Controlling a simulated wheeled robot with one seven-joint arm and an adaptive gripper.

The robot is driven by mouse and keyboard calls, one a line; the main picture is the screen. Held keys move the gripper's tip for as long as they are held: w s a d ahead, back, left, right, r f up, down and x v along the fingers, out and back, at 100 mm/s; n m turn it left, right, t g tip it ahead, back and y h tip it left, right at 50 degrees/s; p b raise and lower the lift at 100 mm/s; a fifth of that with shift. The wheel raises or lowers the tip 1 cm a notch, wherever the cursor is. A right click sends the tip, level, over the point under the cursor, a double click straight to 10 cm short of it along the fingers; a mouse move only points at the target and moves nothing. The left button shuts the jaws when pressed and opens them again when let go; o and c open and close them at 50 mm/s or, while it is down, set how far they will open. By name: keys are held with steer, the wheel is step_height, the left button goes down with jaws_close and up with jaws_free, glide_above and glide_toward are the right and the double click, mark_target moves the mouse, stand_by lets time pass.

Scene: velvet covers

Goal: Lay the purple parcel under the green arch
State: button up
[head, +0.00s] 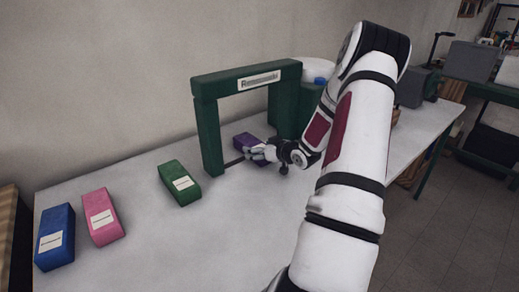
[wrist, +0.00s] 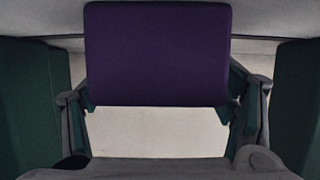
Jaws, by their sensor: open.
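The purple parcel (head: 244,139) sits at the opening of the green arch (head: 207,136), between its two posts, and appears to rest on the table. In the wrist view the parcel (wrist: 158,52) fills the upper middle, with green posts (wrist: 28,105) at both sides. My gripper (head: 256,153) is at the near side of the parcel, low over the table. In the wrist view my gripper (wrist: 160,100) is open, one finger beside each side of the parcel's near end, with small gaps visible. My arm hides part of the right post.
A green parcel (head: 180,184), a pink parcel (head: 103,217) and a blue parcel (head: 55,238) lie apart on the left of the table. A white round container with something blue (head: 320,79) stands behind the arch's right side. The table's front middle is clear.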

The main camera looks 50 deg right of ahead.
steer(key=p+v, duration=0.2)
steer(key=v, duration=0.9)
steer(key=shift+s+r, duration=0.25)
steer(key=shift+r, duration=0.1)
steer(key=shift+a+r, duration=0.1)
steer(key=shift+a, duration=0.05)
steer(key=w+a+r+n+g+h, duration=0.1)
steer(key=a+r+g, duration=0.3)
steer(key=a+r, duration=0.45)
steer(key=a+r+g+h, duration=0.1)
steer(key=a+r+g, duration=0.2)
steer(key=a+r, duration=0.55)
steer(key=s+a+n+g+y, duration=0.1)
steer(key=s+a+y, duration=0.1)
steer(key=s+a, duration=0.7)
steer(key=s+a+g+y, duration=0.2)
steer(key=s+a, duration=0.8)
steer(key=a, duration=0.7)
steer(key=shift+r+n+g+y, duration=0.2)
steer(key=shift+n+g+y, duration=0.15)
steer(key=shift+y, duration=0.45)
steer(key=shift+a, duration=0.1)
